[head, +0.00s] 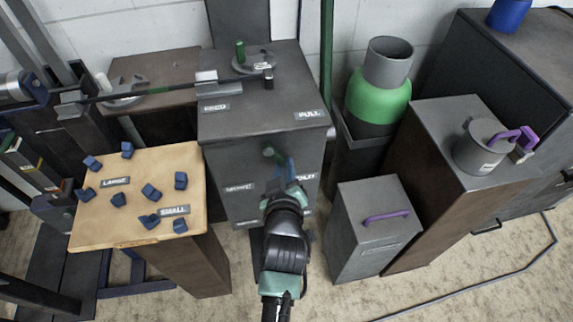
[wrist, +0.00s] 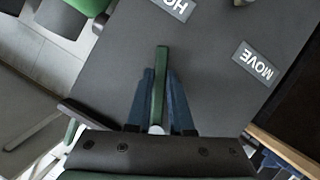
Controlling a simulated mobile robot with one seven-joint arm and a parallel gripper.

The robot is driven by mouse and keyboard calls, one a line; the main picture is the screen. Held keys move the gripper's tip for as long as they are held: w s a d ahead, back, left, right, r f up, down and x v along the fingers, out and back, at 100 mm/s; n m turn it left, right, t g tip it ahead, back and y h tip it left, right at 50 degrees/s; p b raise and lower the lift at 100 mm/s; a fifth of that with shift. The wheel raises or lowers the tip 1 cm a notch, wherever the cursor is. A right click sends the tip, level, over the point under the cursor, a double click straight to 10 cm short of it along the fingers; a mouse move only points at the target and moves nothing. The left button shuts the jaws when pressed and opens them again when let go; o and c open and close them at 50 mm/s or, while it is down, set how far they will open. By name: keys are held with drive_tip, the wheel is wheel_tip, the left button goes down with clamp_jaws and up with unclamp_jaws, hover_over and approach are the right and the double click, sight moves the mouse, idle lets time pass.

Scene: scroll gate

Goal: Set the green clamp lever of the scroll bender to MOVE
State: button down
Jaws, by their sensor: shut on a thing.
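The green clamp lever (wrist: 161,62) shows in the wrist view as a narrow bar between the two blue fingers of my gripper (wrist: 160,78). The fingers are shut on it, and its tip sticks out past them. The MOVE label (wrist: 256,64) is to the right of the lever, clear of it. The HOLD label (wrist: 176,6) is at the top edge, partly cut off. In the head view my gripper (head: 283,166) is at the front of the grey scroll bender cabinet (head: 230,150), between the MOVE label (head: 239,187) and the HOLD label (head: 303,179). My wrist hides part of that front.
A wooden-topped stand (head: 135,170) with several blue blocks is on the left. A grey box (head: 371,232) with a purple handle stands at right. A green cylinder (head: 378,100) is behind it. A long bar (head: 150,91) runs across to the cabinet top.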

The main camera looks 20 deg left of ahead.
sight(248, 164)
drive_tip(key=s+a+m+g+y, duration=0.1)
drive_tip(key=m, duration=0.1)
drive_tip(key=s+a+m+y, duration=0.1)
drive_tip(key=m, duration=0.1)
drive_tip(key=shift+a+f+g+y, duration=0.3)
drive_tip(key=shift+a+f+g, duration=0.05)
drive_tip(key=shift+f+g, duration=0.05)
drive_tip(key=m, duration=0.1)
drive_tip(key=s+a+m+y, duration=0.1)
drive_tip(key=shift+a+r+m+g, duration=0.15)
drive_tip(key=shift+a+m+g, duration=0.15)
drive_tip(key=shift+g, duration=0.1)
drive_tip(key=shift+s+a+r+m+y+b, duration=0.2)
drive_tip(key=shift+a+m+y, duration=0.1)
drive_tip(key=shift+m+y, duration=0.15)
drive_tip(key=shift+s+a+r+m+y+b, duration=0.1)
drive_tip(key=shift+a+r+m+y, duration=0.2)
drive_tip(key=shift+m, duration=0.25)
drive_tip(key=shift+g, duration=0.3)
drive_tip(key=c, duration=0.8)
unclamp_jaws()
drive_tip(key=shift+s, duration=0.1)
drive_tip(key=p+v, duration=0.1)
drive_tip(key=v, duration=1.2)
